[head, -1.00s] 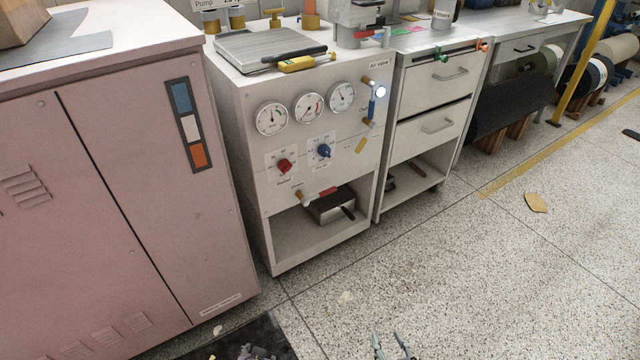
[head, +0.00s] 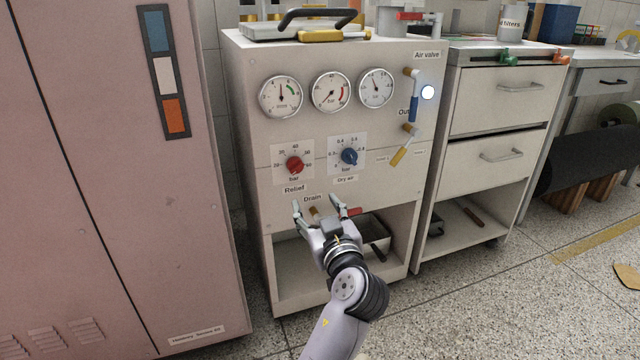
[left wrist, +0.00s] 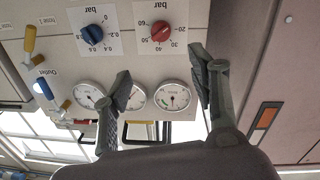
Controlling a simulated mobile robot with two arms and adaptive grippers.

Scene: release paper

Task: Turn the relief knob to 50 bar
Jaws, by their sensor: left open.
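The red relief knob (head: 295,165) is on the white panel (head: 250,130) of the cabinet, on a small dial plate marked in bar, above the label "Relief". Its exact setting is too small to read. My left gripper (head: 322,207) is open and empty in front of the panel, below the knob and near the "Drain" label. In the left wrist view, which is upside down, the red knob (left wrist: 161,31) shows beyond the open fingers (left wrist: 160,85), apart from them. My right gripper is not in view.
A blue dry air knob (head: 349,156) sits right of the red one. Three gauges (head: 331,92) are above. The drain valve's red handle (head: 354,211) is close to my right finger. Yellow and blue valve handles (head: 414,108) are at the panel's right. A pink cabinet (head: 100,200) stands left.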

